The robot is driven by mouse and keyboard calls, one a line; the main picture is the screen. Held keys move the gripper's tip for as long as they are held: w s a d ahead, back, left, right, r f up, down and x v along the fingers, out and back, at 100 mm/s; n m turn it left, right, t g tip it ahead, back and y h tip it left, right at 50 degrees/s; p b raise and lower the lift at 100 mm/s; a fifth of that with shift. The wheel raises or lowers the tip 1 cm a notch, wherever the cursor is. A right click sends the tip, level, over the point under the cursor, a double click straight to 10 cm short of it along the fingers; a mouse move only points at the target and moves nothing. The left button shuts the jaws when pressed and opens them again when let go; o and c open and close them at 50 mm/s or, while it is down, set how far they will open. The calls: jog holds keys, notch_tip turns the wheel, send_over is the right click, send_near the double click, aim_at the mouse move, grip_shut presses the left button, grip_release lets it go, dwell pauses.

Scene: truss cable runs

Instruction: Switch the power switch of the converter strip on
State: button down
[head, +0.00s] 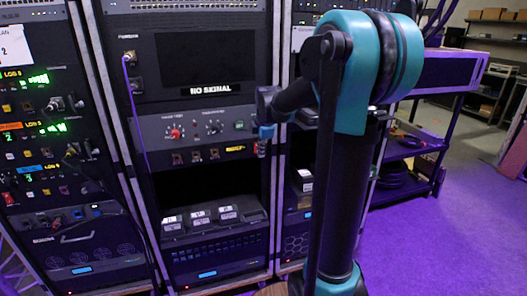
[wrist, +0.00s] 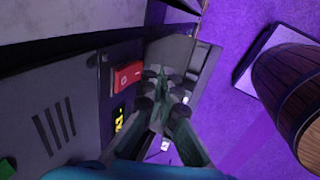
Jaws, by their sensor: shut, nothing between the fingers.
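A grey panel with knobs and sockets (head: 205,128), which I take for the converter strip, sits mid-height in the middle rack. In the wrist view its dark face runs down the left. A red rocker switch (wrist: 127,75) with a small pale mark is set in it, beside a yellow label (wrist: 119,120). I cannot tell which way the rocker is tipped. The yellow label also shows in the head view (head: 235,149). My gripper (wrist: 162,88) is shut and empty, just right of the switch in the wrist view, with no clear contact. In the head view my gripper (head: 263,142) is at the panel's right end.
A left rack (head: 60,150) has several lit displays and cables. A purple cable (head: 138,120) hangs in front of the middle rack. A wooden barrel (wrist: 290,90) stands on the right in the wrist view. Purple floor (head: 440,240) is open at right.

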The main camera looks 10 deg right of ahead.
jog(key=shift+w, duration=0.55)
jog(key=shift+a, duration=0.1)
jog(key=shift+w+f, duration=0.2)
jog(key=shift+w, duration=0.15)
jog(key=shift+r, duration=0.8)
